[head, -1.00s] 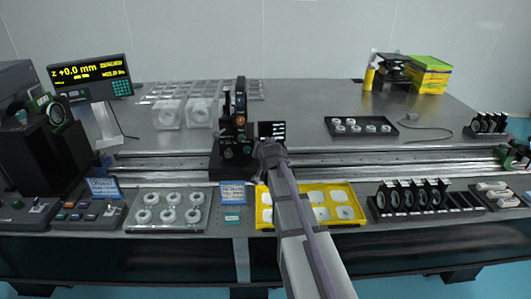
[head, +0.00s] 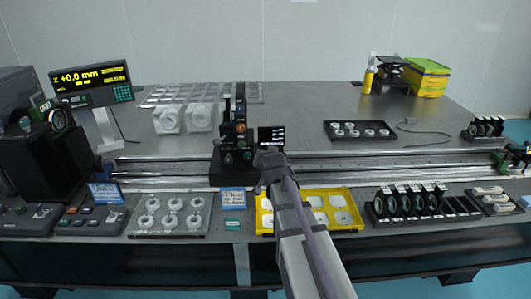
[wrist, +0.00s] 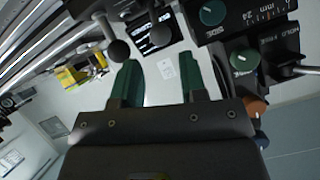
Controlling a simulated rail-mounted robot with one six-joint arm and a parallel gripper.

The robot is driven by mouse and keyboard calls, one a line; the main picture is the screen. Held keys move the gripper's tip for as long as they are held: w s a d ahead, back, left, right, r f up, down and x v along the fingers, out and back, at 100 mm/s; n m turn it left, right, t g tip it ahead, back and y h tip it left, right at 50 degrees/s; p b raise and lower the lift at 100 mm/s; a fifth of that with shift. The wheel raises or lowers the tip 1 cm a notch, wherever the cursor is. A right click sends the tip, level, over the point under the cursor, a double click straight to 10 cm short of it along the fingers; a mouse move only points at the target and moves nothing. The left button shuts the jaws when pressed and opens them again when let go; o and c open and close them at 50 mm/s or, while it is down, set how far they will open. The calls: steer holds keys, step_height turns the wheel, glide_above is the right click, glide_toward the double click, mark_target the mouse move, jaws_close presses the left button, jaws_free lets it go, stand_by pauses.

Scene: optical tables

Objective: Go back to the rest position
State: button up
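My gripper (head: 268,160) is over the front of the optical table, just in front of and right of the black optics stage (head: 232,160). In the wrist view its two green fingers (wrist: 162,82) stand apart with nothing held between them. The stage's dark dials and green knobs (wrist: 243,62) show close by on the right of the wrist view. Beyond the fingers I see a pale wall and, farther off, yellow items. The fingertips are too small to make out in the head view.
A yellow tray (head: 348,228) with white pieces lies below my arm. A row of black lens mounts (head: 405,200) stands to its right, a clear tray of white rings (head: 150,232) to the left. A long rail (head: 400,158) crosses behind. The table's middle right is fairly clear.

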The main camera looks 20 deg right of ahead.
steer(key=p+v, duration=0.1)
steer(key=v, duration=0.3)
steer(key=shift+s+a+r, duration=0.1)
steer(key=shift+s+r, duration=0.05)
steer(key=shift+s, duration=0.1)
steer(key=s+a+f+n+g+y+p, duration=0.1)
steer(key=s+a+f+n+g+y, duration=0.1)
steer(key=s+a+g, duration=0.4)
steer(key=s+a+f+n+g+y+p, duration=0.1)
steer(key=s+a+f+n+g, duration=0.3)
steer(key=s+a, duration=0.7)
steer(key=s+n+g+p, duration=0.1)
steer(key=s, duration=0.1)
steer(key=shift+s+g+y, duration=0.25)
steer(key=shift+g+y, duration=0.15)
